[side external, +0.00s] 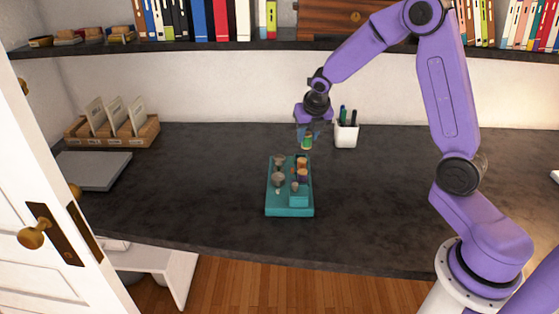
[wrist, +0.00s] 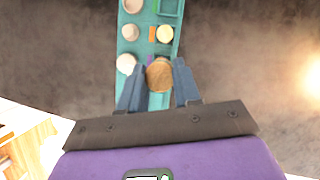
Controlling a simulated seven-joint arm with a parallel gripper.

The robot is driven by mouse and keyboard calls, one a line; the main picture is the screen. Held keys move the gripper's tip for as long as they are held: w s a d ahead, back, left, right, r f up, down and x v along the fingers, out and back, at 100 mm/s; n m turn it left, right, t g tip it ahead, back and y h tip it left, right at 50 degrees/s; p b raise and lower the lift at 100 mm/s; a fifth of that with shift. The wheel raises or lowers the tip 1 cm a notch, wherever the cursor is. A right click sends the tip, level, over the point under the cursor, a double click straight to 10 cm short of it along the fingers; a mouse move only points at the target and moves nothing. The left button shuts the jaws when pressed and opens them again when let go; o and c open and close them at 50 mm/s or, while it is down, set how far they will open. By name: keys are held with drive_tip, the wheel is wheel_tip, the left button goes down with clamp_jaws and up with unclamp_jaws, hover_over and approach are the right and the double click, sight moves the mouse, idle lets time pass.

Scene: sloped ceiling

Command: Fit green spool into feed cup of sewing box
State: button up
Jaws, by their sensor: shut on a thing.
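The teal sewing box (side external: 290,212) lies on the dark desk. Grey-white round cups (side external: 278,180) line its left side, and spools with orange and purple thread (side external: 302,174) stand along its right. My gripper (side external: 307,137) is above the box's far end, shut on the green spool (side external: 307,143), which hangs below the fingers. In the wrist view my gripper (wrist: 159,84) has a finger on each side of the spool's tan round top (wrist: 160,74); that top hides its green thread. The teal box (wrist: 143,47) lies beneath. I cannot tell which cup is the feed cup.
A white pen cup (side external: 346,135) stands to the right behind the box. A wooden card rack (side external: 112,130) and a grey flat slab (side external: 93,170) are at the left. A bookshelf (side external: 250,46) runs above the desk. The desk around the box is clear.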

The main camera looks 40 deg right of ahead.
drive_tip(key=w+f, duration=0.3)
drive_tip(key=w, duration=0.1)
drive_tip(key=w+d+f, duration=0.1)
drive_tip(key=w+f, duration=0.2)
drive_tip(key=w, duration=0.2)
drive_tip(key=w+d+f, duration=0.1)
drive_tip(key=w+f, duration=0.2)
drive_tip(key=w, duration=0.1)
drive_tip(key=shift+w+f, duration=0.3)
drive_tip(key=shift+f, duration=0.05)
drive_tip(key=shift+w+d+f, duration=0.1)
drive_tip(key=shift+w+f, duration=0.05)
drive_tip(key=shift+f, duration=1.45)
drive_tip(key=shift+f, duration=0.15)
drive_tip(key=o, duration=1)
